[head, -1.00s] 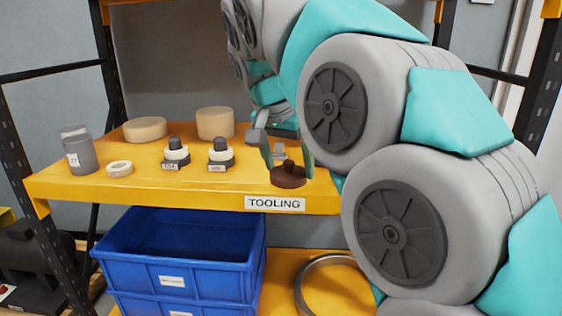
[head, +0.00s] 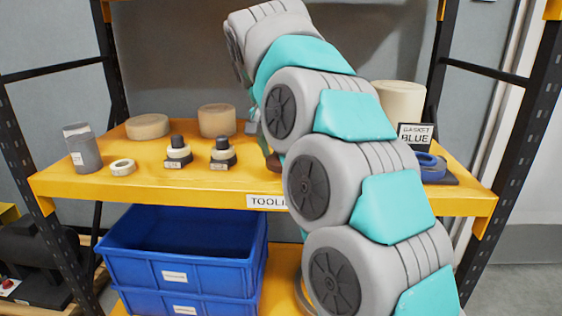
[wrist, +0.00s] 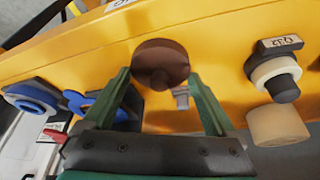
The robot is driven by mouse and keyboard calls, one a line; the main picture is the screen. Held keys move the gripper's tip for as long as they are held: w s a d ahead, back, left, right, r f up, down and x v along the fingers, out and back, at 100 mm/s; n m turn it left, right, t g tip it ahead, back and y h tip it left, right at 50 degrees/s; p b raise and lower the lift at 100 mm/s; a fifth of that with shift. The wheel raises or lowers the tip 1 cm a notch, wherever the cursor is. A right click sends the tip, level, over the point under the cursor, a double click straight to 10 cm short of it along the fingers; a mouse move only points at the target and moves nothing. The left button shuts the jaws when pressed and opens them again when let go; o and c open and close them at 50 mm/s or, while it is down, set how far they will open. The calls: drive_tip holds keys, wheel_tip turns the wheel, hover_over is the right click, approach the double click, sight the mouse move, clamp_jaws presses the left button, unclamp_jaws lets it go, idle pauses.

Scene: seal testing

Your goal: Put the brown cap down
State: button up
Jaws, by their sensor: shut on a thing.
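The brown cap (wrist: 160,63) is a round, dark brown disc in the middle of the wrist view. My gripper (wrist: 161,78) is shut on it, with one green finger at each side. In the head view only a small edge of the brown cap (head: 273,162) shows above the yellow shelf's front, and my arm hides the rest and most of the gripper. The cap is over the yellow shelf (head: 225,182); I cannot tell whether it touches it. A small grey piece (wrist: 181,97) shows just beside the cap.
Two labelled stands (head: 178,152) (head: 222,153) with pale rings are left of my arm. Pale discs (head: 147,126), a grey canister (head: 82,148) and a tape-like ring (head: 122,167) stand farther left. A "GASKET BLUE" sign (head: 415,134) and blue rings (head: 430,165) are at right. Blue bins (head: 185,255) sit below.

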sight(279, 156)
drive_tip(key=shift+f, duration=1.35)
drive_tip(key=shift+f, duration=0.2)
drive_tip(key=o, duration=1)
drive_tip(key=shift+r, duration=0.15)
